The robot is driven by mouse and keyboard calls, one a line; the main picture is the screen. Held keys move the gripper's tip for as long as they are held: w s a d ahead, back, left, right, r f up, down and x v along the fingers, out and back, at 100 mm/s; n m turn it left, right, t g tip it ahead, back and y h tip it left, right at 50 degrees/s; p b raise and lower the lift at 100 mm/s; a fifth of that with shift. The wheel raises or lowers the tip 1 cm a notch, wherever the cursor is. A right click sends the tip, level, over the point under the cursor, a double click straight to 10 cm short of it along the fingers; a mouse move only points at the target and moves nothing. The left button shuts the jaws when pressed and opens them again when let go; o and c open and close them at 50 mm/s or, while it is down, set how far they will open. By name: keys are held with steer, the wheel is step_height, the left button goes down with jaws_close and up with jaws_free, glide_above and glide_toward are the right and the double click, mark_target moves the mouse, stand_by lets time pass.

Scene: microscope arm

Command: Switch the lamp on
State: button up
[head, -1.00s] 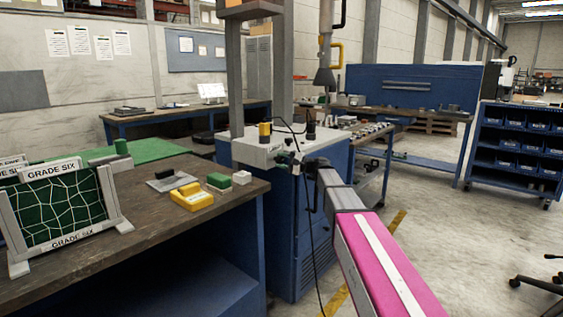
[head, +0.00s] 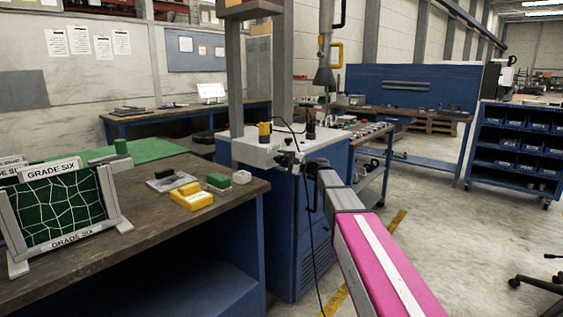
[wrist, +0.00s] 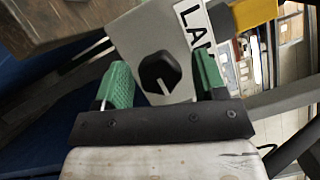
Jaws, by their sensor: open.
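A black rotary knob (wrist: 160,72) with a white pointer line sits on a grey panel (wrist: 135,32) in the wrist view. A white label (wrist: 190,18) beside it shows the letters "LA"; the rest is cut off or covered. My gripper (wrist: 163,76) is open, with one green-padded finger on each side of the knob. A gap shows between each finger and the knob, and nothing is held. In the head view my gripper (head: 288,158) is at the front edge of the pale-topped blue cabinet (head: 245,152); the knob cannot be made out there. The lamp itself is not clearly identifiable.
A yellow part (wrist: 255,12) stands close to the label in the wrist view. A workbench (head: 130,215) at left carries yellow and green blocks and a "GRADE SIX" rack (head: 65,215). A thin black cable (head: 312,240) hangs by my arm. Open floor lies at right.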

steer(key=v, duration=1)
steer(key=shift+d, duration=0.35)
steer(key=shift+s+f, duration=0.15)
